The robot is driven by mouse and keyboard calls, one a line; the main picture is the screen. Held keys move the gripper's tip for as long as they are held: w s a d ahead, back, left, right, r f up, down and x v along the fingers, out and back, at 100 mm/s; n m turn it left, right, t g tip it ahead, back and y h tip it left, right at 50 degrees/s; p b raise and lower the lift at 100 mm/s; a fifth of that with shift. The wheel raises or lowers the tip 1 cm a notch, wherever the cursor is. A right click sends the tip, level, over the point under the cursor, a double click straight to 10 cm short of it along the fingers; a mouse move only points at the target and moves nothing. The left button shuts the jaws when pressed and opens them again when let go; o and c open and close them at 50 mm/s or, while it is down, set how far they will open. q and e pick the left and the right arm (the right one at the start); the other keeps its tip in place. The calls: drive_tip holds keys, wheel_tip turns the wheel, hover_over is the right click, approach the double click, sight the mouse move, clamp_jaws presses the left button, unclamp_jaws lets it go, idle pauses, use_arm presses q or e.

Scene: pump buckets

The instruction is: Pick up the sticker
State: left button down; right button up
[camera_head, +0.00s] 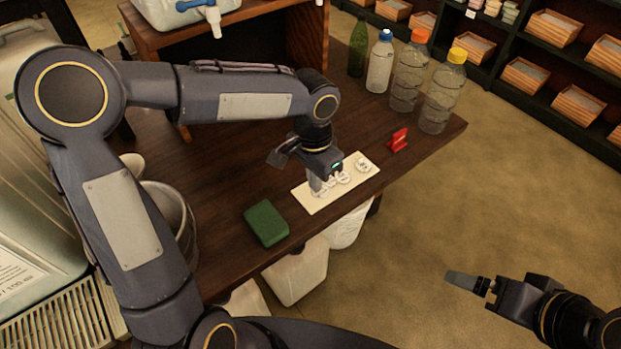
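A cream sheet (313,203) lies flat near the front edge of the dark wooden table, with several white round stickers (363,165) in a row on it. My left gripper (316,187) points down over the left part of the sheet and hides some of it. Its fingertips are at or just above the stickers; I cannot tell whether they touch or hold one. My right gripper (468,282) is at the lower right, over the floor, away from the table. The gap between its fingers is not clear from this angle.
A green block (266,223) lies left of the sheet and a red piece (398,140) right of it. A green bottle (358,46) and clear bottles (408,75) line the table's right side. White bins (297,272) stand below the front edge. A metal bucket (172,210) is at left.

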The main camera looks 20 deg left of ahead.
use_arm(q)
drive_tip(key=s+d+r, duration=0.5)
drive_tip(key=s, duration=0.3)
drive_tip(key=shift+s, duration=0.3)
drive_tip(key=shift+d+r, duration=0.1)
drive_tip(key=shift+r, duration=0.1)
wheel_tip(320, 180, up, 4)
drive_tip(key=p, duration=0.3)
drive_tip(key=shift+f, duration=0.2)
